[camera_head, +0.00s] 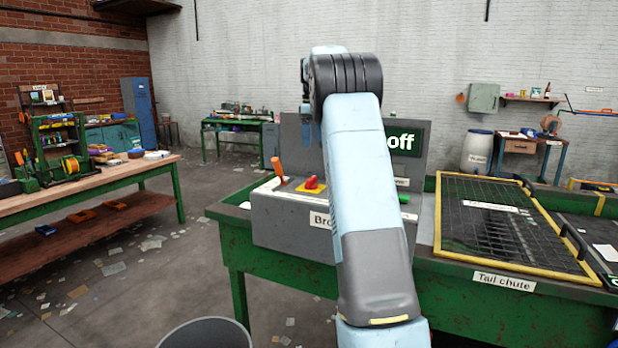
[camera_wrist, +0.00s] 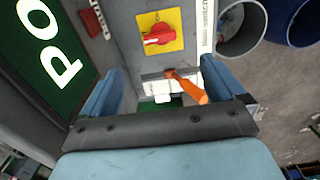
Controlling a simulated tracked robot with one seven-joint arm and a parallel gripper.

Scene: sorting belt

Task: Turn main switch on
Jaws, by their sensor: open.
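A red rotary switch (camera_head: 312,183) sits on a yellow plate on top of the grey control box (camera_head: 275,222). It also shows in the wrist view (camera_wrist: 160,38), beyond my fingertips, with its handle lying across the plate. An orange-handled lever (camera_head: 278,168) stands left of the switch; in the wrist view the lever (camera_wrist: 190,88) appears between my fingers, near the right one. The green display (camera_head: 405,138) reads "off", partly covered by my arm. My gripper (camera_wrist: 162,72) is open and empty above the box.
A green button (camera_head: 404,198) is at the box's right. The yellow-framed tail chute (camera_head: 505,225) lies to the right on the green bench. A wooden worktable (camera_head: 120,175) stands at left. Open bins (camera_wrist: 242,28) show in the wrist view. The floor between bench and worktable has scattered paper.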

